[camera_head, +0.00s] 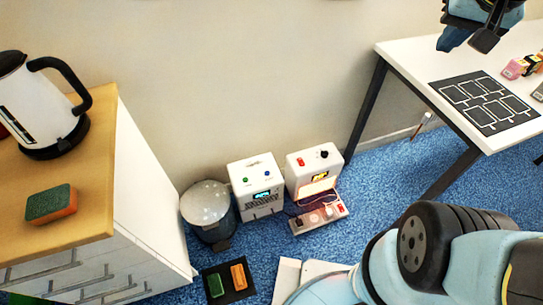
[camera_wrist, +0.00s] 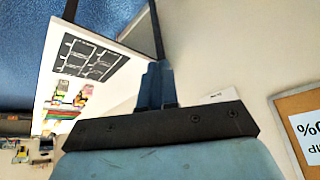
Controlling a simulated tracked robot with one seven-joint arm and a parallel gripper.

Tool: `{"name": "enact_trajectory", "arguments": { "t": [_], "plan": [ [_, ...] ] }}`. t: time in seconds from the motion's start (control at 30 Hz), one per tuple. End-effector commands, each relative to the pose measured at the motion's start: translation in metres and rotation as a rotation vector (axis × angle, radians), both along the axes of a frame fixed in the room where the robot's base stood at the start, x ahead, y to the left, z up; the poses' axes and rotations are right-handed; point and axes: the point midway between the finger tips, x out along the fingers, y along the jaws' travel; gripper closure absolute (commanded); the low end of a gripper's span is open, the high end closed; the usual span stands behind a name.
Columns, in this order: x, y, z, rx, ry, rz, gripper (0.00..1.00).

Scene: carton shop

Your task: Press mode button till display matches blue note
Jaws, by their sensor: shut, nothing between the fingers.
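The left box (camera_head: 257,185) has a lit blue display (camera_head: 262,195) and a green and a blue button on top. The display text is too small to read, and I cannot tell which control is the mode button. I cannot make out a blue note. My gripper (camera_head: 468,40) is shut and empty, high above the white table, far from both boxes; its fingers also show in the wrist view (camera_wrist: 156,85).
A grey bin (camera_head: 208,208) stands left of the boxes. A wooden-topped cabinet (camera_head: 85,195) carries a kettle (camera_head: 40,105) and sponge. The white table (camera_head: 415,57) is at right. A noticeboard (camera_wrist: 286,104) is on the wall.

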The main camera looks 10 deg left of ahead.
Motion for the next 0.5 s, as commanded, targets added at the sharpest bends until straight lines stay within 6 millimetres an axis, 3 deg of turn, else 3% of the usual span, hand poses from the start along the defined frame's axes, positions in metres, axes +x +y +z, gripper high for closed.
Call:
{"name": "enact_trajectory", "arguments": {
  "t": [0.1, 0.5],
  "plan": [
    [0.036, 0.012, -0.013, 0.026, 0.002, -0.029, 1.00],
    [0.141, 0.061, -0.071, 0.148, -0.006, -0.125, 1.00]
  ]
}}
